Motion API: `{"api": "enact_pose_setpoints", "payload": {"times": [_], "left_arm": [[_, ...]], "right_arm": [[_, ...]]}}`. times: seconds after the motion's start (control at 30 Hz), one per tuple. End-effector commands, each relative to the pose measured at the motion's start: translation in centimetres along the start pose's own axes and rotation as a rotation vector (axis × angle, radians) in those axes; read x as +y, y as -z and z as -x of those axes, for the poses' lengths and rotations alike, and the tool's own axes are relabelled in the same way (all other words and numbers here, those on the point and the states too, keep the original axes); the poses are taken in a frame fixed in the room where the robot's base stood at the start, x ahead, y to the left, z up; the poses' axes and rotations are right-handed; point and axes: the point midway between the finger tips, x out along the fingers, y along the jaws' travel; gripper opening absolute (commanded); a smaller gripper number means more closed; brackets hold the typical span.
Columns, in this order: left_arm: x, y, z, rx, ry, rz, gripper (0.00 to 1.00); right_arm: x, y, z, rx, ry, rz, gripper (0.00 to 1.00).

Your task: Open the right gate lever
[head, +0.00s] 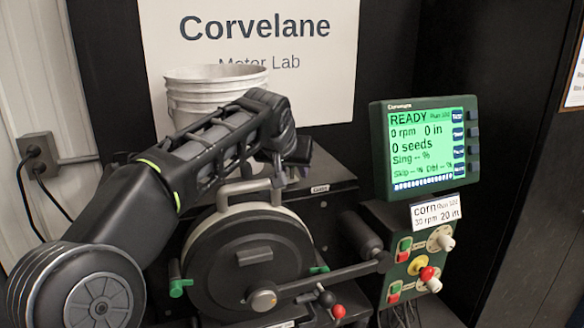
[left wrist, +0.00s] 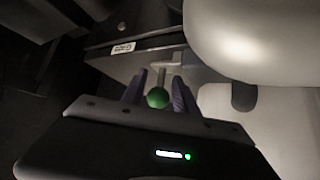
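My left gripper (left wrist: 160,84) shows in the left wrist view with its two purple-grey fingers apart. A green ball knob (left wrist: 158,98) sits between the fingers, close to the left one; I cannot tell whether they touch it. A pale grey rod or bracket (left wrist: 168,67) stands just behind the knob. In the head view my left gripper (head: 291,170) is above the round seed meter (head: 250,262), mostly hidden by its own wrist, and the knob between its fingers is hidden there. My right gripper is in neither view.
A white bucket (head: 215,82) stands behind my left arm. The monitor (head: 425,145) reads READY, above a control box (head: 418,255) with knobs and buttons. A red ball knob (head: 338,311) and a black one (head: 326,299) are low in front. Green handles (head: 178,288) flank the meter.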

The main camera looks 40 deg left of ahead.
Motion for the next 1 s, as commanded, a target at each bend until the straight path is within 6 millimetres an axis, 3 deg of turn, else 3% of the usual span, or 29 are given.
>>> {"api": "enact_pose_setpoints", "payload": {"times": [0.13,0.57,1.0], "left_arm": [[0.00,-0.01,0.01,0.000,0.000,0.000,0.34],[0.00,-0.01,0.04,0.000,0.000,0.000,0.00],[0.00,0.00,0.05,0.000,0.000,0.000,0.00]], "right_arm": [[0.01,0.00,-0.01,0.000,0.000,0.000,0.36],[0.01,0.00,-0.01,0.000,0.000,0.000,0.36],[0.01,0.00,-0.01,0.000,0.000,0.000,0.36]]}}
